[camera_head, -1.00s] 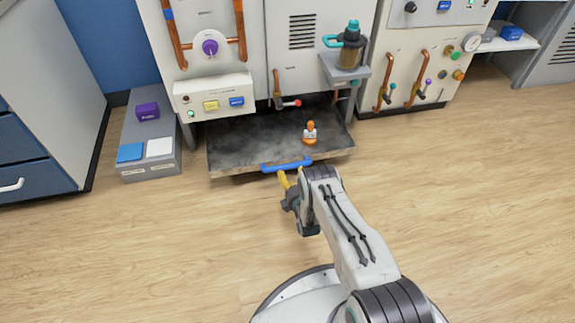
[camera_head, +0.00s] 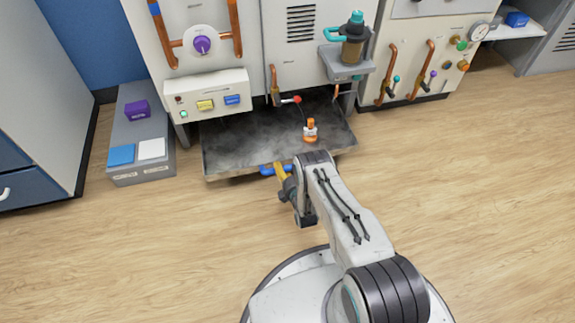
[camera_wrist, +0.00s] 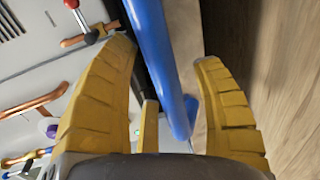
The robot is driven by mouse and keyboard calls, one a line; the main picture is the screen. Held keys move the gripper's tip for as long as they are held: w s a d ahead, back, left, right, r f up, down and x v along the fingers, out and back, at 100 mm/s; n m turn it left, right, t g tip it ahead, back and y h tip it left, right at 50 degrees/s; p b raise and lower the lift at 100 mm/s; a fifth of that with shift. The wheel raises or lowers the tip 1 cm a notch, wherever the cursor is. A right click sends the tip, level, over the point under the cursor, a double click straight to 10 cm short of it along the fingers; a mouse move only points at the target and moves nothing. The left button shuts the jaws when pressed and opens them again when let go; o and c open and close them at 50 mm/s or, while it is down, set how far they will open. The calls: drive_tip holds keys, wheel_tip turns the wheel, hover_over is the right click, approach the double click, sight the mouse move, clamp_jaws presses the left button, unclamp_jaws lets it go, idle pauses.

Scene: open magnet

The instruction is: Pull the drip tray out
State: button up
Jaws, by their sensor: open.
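The drip tray (camera_head: 235,150) is a wide, dark, stained tray low at the front of the pale cabinet, standing out over the floor. Its blue handle (camera_head: 266,170) is on the front edge, partly hidden by my arm. My gripper (camera_head: 281,172) is at this handle, with a yellow finger overlapping it. In the wrist view, the blue handle (camera_wrist: 153,45) runs lengthwise between the two yellow fingers of my gripper (camera_wrist: 168,60). The fingers are open, one on each side of the bar. A gap shows beside the right finger; contact at the left finger is unclear.
A small orange and white object (camera_head: 311,131) stands on the tray. A red-tipped lever (camera_head: 290,100) is above it. A grey step (camera_head: 143,172) with colored blocks stands to the left. The wooden floor (camera_head: 480,190) is clear in front and to the right.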

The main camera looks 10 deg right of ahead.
clamp_jaws()
drive_tip(key=s+p, duration=0.3)
drive_tip(key=s, duration=0.2)
drive_tip(key=shift+s, duration=0.2)
idle(0.4)
unclamp_jaws()
drive_tip(key=shift+r, duration=0.1)
wheel_tip(320, 180, up, 10)
idle(1.0)
idle(0.5)
